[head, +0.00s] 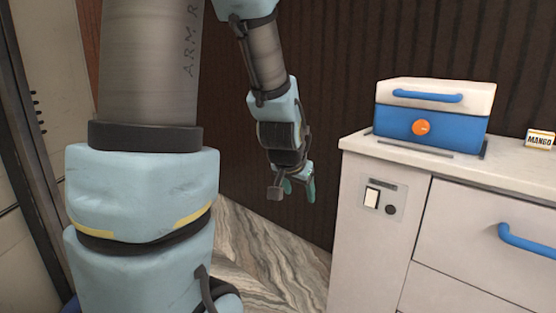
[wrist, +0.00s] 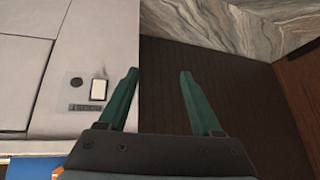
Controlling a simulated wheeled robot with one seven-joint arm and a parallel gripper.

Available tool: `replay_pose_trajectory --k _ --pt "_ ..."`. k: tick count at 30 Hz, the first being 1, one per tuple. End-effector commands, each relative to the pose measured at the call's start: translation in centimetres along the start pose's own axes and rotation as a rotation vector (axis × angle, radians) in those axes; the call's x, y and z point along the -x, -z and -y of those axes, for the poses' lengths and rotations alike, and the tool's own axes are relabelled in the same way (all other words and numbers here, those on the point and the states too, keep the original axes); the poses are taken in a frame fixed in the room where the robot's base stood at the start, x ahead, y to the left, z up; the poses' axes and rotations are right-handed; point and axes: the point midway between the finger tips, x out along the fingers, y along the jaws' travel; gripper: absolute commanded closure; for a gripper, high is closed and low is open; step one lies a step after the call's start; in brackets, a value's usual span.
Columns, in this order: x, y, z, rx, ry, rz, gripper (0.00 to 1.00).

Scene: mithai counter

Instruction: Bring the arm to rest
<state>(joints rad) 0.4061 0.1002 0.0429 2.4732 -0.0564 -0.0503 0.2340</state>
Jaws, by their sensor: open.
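My gripper (head: 297,188) hangs at the end of my arm, to the left of the counter and in front of the dark ribbed wall. In the wrist view my gripper (wrist: 158,78) shows two green fingers spread apart. Nothing is between them. The left finger overlaps the edge of the counter's cabinet front in that picture; I cannot tell how far apart they are.
The counter (head: 360,149) carries a blue and white box (head: 398,126) with a blue handle and orange knob, and a small MANGO label (head: 540,139). Its front has a switch panel (head: 384,197) and a blue drawer handle (head: 525,241). Marbled floor (head: 272,255) lies left of it.

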Motion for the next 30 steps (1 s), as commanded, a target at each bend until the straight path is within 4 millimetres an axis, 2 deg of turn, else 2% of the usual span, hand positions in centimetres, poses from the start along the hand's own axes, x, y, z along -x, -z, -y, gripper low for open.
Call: replay_pose_trajectory --k 1,3,12,15,23,30 --pt "0.5 -2.3 1.4 0.065 0.009 0.072 0.34" --pt "1.2 -5.2 2.6 0.143 0.015 0.164 0.34" --pt "5.5 -15.2 5.1 0.437 0.05 0.491 0.34" --pt "7.4 -13.5 5.2 0.429 0.047 0.489 0.34" --pt "11.3 -10.7 5.7 0.425 0.046 0.487 0.34" --pt "17.1 -6.6 6.5 0.424 0.046 0.486 0.34"
